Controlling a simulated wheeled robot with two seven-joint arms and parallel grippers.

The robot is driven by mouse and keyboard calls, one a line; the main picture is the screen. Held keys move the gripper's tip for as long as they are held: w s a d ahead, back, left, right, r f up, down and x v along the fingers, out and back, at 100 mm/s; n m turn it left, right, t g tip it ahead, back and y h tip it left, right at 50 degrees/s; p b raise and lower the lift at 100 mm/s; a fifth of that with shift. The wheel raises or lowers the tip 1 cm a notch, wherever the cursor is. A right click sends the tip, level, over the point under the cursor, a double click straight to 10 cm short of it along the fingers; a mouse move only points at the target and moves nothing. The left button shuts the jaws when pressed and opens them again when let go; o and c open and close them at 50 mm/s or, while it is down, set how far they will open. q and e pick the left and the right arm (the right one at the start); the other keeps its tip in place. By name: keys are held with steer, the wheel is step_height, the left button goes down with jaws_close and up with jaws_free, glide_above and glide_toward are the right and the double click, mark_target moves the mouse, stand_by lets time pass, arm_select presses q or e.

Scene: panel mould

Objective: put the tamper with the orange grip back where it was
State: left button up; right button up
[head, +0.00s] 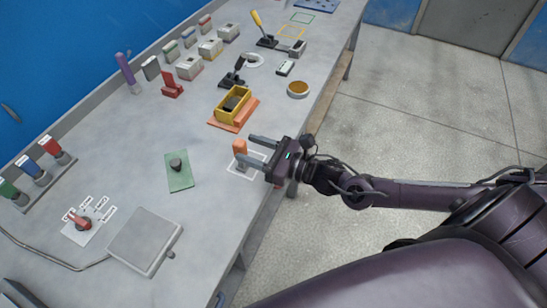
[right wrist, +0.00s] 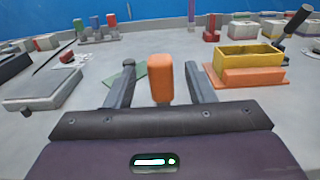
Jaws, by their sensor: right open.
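The tamper with the orange grip (head: 240,147) stands upright on the bench, inside or at the edge of a white outlined square (head: 234,172). In the right wrist view its orange grip (right wrist: 160,78) rises between the fingers. My right gripper (head: 254,149) is open, its two fingers on either side of the tamper, with a gap showing on each side of the grip. In the right wrist view the gripper (right wrist: 160,85) also shows open. The tamper's lower part is partly hidden by a finger in the head view. My left gripper is not in view.
A yellow mould box on an orange base (head: 222,121) stands beyond the gripper. A green mat (head: 179,174) with a dark knob lies to the left. A grey flat plate (head: 146,238) is nearer. A tan round dish (head: 298,89) sits near the bench's right edge.

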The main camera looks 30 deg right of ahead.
steer(key=v, duration=0.6)
steer(key=shift+s+d+b, duration=0.2)
steer(key=shift+s+b, duration=0.05)
steer(key=shift+b, duration=0.15)
